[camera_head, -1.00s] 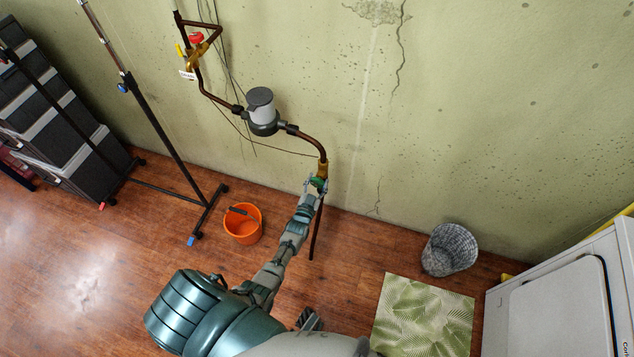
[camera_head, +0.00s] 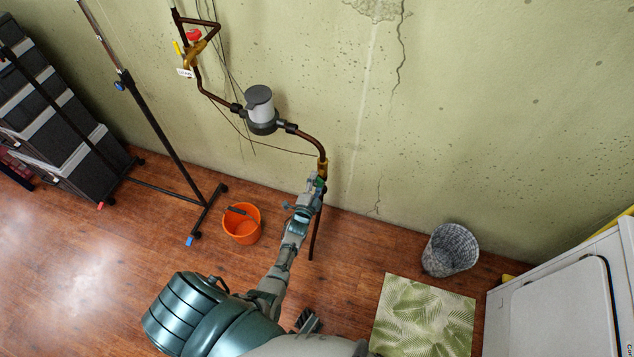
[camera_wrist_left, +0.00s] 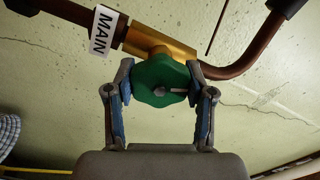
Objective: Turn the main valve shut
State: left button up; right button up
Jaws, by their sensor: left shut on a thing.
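The main valve has a green lobed handwheel (camera_wrist_left: 160,82) on a brass body (camera_wrist_left: 158,44), with a white MAIN tag (camera_wrist_left: 103,31) on the pipe beside it in the left wrist view. My left gripper (camera_wrist_left: 160,92) is shut on the handwheel, one finger on each side. In the head view my left gripper (camera_head: 316,184) is at the brass fitting (camera_head: 322,168) low on the wall, and it hides most of the handwheel. A dark part of my own body shows at the bottom middle; I cannot tell whether it is my right gripper.
A grey meter (camera_head: 261,108) and a red-handled valve (camera_head: 193,36) sit higher on the pipe. An orange bucket (camera_head: 241,226) and a garment rack (camera_head: 165,140) stand left; a wicker basket (camera_head: 450,250), a leaf-patterned mat (camera_head: 425,320) and a white appliance (camera_head: 560,300) are right.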

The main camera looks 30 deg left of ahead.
pick_arm(q)
jog(key=m, duration=0.1)
jog(key=f+m+b, duration=0.1)
jog(key=m, duration=0.1)
jog(key=shift+s+d+f, duration=0.1)
jog(key=shift+s+d, duration=0.05)
jog(key=shift+s, duration=0.05)
jog(key=shift+m+b, duration=0.35)
jog(key=shift+m, duration=0.55)
pick_arm(e)
jog(key=shift+w+r, duration=0.1)
jog(key=shift+r, duration=2.35)
pick_arm(q)
jog(key=o, duration=1.2)
jog(key=shift+w+r, duration=0.2)
jog(key=shift+r, duration=0.05)
jog(key=shift+r, duration=0.1)
jog(key=shift+s, duration=0.1)
